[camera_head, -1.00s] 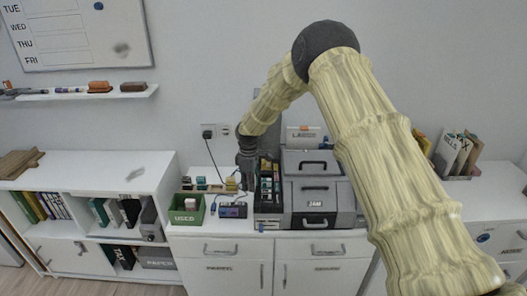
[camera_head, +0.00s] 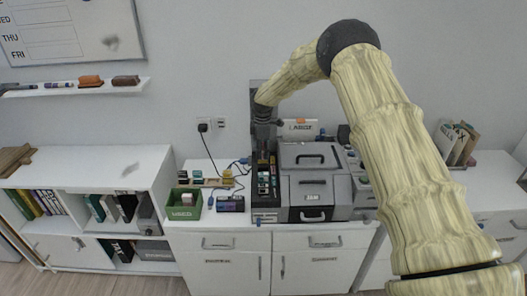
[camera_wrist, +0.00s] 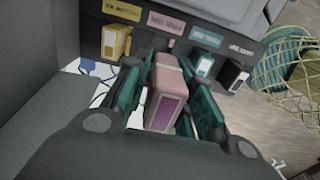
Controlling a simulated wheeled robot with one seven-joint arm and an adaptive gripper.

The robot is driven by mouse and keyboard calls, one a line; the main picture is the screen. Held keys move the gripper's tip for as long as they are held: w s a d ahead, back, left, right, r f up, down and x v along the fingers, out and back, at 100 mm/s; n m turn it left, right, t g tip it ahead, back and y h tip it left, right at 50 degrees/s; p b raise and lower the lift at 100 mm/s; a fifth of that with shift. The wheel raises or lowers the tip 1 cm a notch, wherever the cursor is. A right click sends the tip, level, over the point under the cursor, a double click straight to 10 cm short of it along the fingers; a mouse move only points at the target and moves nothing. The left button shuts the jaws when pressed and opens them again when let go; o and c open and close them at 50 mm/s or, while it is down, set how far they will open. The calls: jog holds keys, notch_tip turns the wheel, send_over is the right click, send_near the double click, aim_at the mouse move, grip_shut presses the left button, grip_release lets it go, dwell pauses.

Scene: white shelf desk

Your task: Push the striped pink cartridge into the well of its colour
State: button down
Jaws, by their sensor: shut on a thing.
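The pink cartridge (camera_wrist: 168,92) with a purple panel on its end sits between the two teal fingers of my gripper (camera_wrist: 172,75) in the wrist view. My gripper is shut on it. A pink label (camera_wrist: 165,23) marks a place in the row of wells just beyond the cartridge, between yellow and teal. The pink well opening is largely hidden behind the cartridge, so I cannot tell whether the cartridge has entered it. In the head view my gripper (camera_head: 264,142) is over the dark cartridge bay (camera_head: 266,216) at the printer's left side; the cartridge is not discernible there.
In the wrist view a yellow cartridge (camera_wrist: 115,40), a teal cartridge (camera_wrist: 203,65) and a black one (camera_wrist: 235,76) occupy neighbouring places. The grey printer (camera_head: 312,185) stands right of the bay. A green bin (camera_head: 185,204) and a small dark box (camera_head: 230,204) stand left.

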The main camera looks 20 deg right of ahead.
jog(key=shift+f, duration=0.15)
jog(key=shift+f+b, duration=1.35)
jog(key=shift+f, duration=1.45)
jog(key=shift+d+f, duration=0.1)
jog(key=shift+f, duration=0.5)
dwell(2.5)
jog(key=shift+s+r, duration=0.1)
jog(key=shift+r, duration=0.25)
dwell(1.6)
